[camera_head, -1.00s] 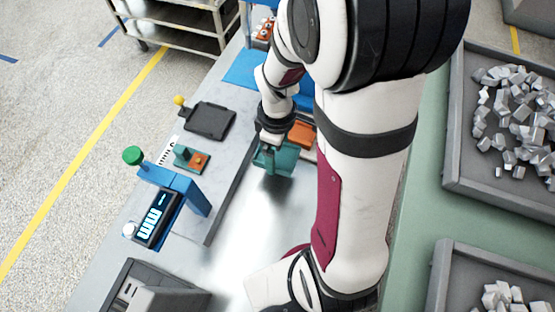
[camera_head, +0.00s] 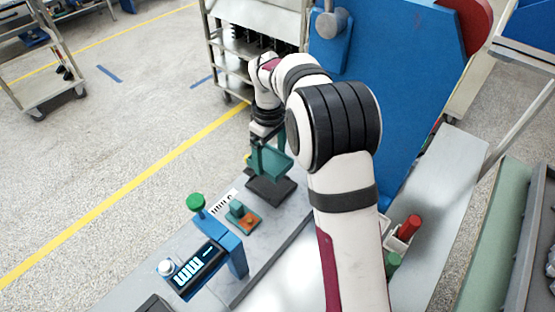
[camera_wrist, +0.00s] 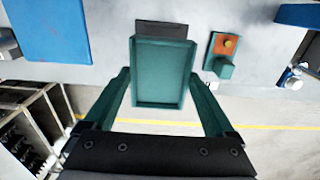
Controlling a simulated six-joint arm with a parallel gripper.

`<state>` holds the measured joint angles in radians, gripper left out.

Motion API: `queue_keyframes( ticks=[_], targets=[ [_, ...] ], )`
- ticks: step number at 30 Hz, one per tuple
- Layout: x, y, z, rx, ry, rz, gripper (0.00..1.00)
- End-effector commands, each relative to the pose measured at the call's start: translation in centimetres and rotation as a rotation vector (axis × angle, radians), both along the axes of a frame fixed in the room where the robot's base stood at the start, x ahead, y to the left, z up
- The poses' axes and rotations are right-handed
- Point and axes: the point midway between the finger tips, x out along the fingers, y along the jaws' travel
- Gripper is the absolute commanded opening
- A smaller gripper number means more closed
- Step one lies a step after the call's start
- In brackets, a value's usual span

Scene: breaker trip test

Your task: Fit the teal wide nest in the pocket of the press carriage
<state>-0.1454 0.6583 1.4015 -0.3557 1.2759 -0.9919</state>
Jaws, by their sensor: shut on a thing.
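The teal wide nest (camera_head: 271,161) is a shallow rectangular tray, tilted in the head view. It also shows in the wrist view (camera_wrist: 165,75), held between two teal fingers. My gripper (camera_head: 264,143) is shut on it. The nest is above a dark plate (camera_head: 272,190), apparently the press carriage, and overlaps it in the head view. In the wrist view a dark edge (camera_wrist: 161,28) shows just beyond the nest. The pocket is mostly hidden by the nest, and I cannot tell whether they touch.
A small orange-and-teal fixture (camera_head: 243,216) is near the dark plate. A blue stand with a lit display (camera_head: 197,270) and green knob (camera_head: 195,202) is at front left. A tall blue panel (camera_head: 390,90) stands at the back. Red and green cylinders (camera_head: 410,227) are at right.

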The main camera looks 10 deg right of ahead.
Motion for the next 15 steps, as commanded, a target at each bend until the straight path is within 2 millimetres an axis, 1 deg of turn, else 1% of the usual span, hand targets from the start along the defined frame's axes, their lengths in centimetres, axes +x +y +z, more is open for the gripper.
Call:
queue_keyframes(
  ticks=[2, 5, 9, 15],
  targets=[
    [0.0, 0.0, -0.2, 0.000, 0.000, 0.000, 0.12],
    [0.0, -0.1, -1.0, -0.001, -0.001, 0.001, 0.12],
    [0.0, 0.0, -2.8, 0.000, 0.001, 0.000, 0.12],
    [0.0, 0.0, -4.9, 0.000, 0.000, 0.000, 0.12]
  ],
)
